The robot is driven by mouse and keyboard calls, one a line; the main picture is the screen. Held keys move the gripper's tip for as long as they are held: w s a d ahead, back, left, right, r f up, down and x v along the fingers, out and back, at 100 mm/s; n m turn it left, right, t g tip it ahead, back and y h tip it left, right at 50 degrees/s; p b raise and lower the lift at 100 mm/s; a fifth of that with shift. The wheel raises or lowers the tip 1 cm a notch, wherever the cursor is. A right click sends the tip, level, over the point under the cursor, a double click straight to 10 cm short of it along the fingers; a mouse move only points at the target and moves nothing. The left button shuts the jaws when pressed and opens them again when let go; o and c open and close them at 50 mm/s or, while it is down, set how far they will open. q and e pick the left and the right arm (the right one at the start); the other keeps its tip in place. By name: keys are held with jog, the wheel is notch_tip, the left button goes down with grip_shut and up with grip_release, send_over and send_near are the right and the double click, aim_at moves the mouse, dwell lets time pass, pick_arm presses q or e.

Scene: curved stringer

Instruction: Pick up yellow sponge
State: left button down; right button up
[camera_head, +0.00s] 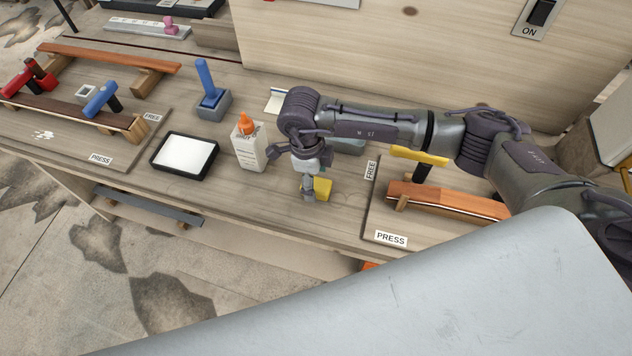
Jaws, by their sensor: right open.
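The yellow sponge (323,188) is a small yellow block on the wooden workbench, right of the glue bottle. My right gripper (308,196) points down just left of the sponge and partly covers it in this view. Its fingers are small and dark here, and they are open. I cannot tell whether they touch the sponge or stand around it. My left gripper is not in view.
A white glue bottle with an orange cap (248,145) stands close left of the gripper. A black-framed white pad (184,154) lies further left. A board marked PRESS (376,218) with a curved wooden strip (450,198) and a yellow-handled clamp (420,155) is at right.

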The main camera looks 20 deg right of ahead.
jog(key=shift+d+f, duration=0.1)
jog(key=shift+f, duration=0.95)
jog(key=c, duration=1)
jog(key=shift+c, duration=0.2)
jog(key=shift+r, duration=0.15)
jog(key=shift+r, duration=0.25)
jog(key=r, duration=0.1)
jog(key=r+b, duration=0.2)
jog(key=shift+s+r, duration=0.25)
jog(key=s+a+r+b, duration=0.2)
jog(key=s+a+r, duration=0.2)
jog(key=s, duration=0.6)
notch_tip(320, 180, up, 3)
jog(key=shift+s+f, duration=0.1)
jog(key=shift+s, duration=0.2)
